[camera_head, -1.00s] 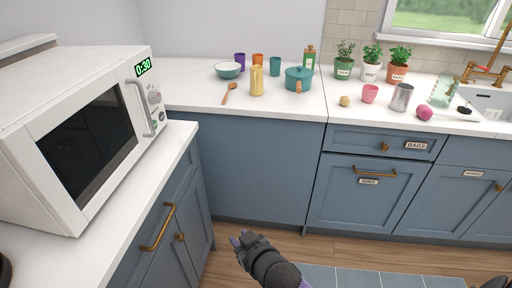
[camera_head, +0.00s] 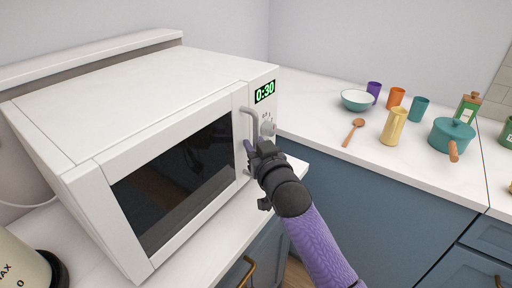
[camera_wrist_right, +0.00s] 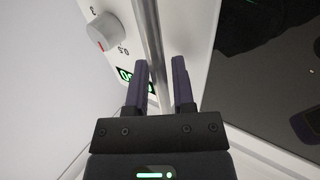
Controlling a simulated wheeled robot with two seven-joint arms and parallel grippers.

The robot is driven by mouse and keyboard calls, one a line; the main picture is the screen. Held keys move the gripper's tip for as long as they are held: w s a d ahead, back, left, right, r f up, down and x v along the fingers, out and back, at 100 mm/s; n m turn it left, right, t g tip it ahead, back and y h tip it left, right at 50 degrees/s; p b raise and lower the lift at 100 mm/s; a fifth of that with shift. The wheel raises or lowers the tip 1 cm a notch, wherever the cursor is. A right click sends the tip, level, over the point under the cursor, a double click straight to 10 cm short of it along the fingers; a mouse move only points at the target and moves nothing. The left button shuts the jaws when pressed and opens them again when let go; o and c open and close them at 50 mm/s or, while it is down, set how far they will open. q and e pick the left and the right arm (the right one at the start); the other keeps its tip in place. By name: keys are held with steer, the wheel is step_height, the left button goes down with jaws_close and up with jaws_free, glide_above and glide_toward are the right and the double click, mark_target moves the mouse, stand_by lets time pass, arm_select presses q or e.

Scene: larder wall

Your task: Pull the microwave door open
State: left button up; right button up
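The white microwave (camera_head: 130,88) stands on the counter at the left in the head view, its dark-windowed door (camera_head: 175,185) shut. The grey bar handle (camera_head: 246,116) runs upright on the door's right side, and it also shows in the right wrist view (camera_wrist_right: 149,35). My right gripper (camera_head: 250,150) is at the handle's lower part, which it partly hides. In the right wrist view my right gripper (camera_wrist_right: 160,68) has its fingers apart, one on each side of the handle, with a gap showing. My left gripper is not in view.
The control dial (camera_head: 268,128) and green display (camera_head: 265,92) are right of the handle. A bowl (camera_head: 357,100), wooden spoon (camera_head: 353,131), yellow pitcher (camera_head: 394,127) and teal pot (camera_head: 451,137) stand on the right counter. A cream container (camera_head: 22,268) is at the lower left.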

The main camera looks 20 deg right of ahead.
jaws_close()
stand_by(1.4)
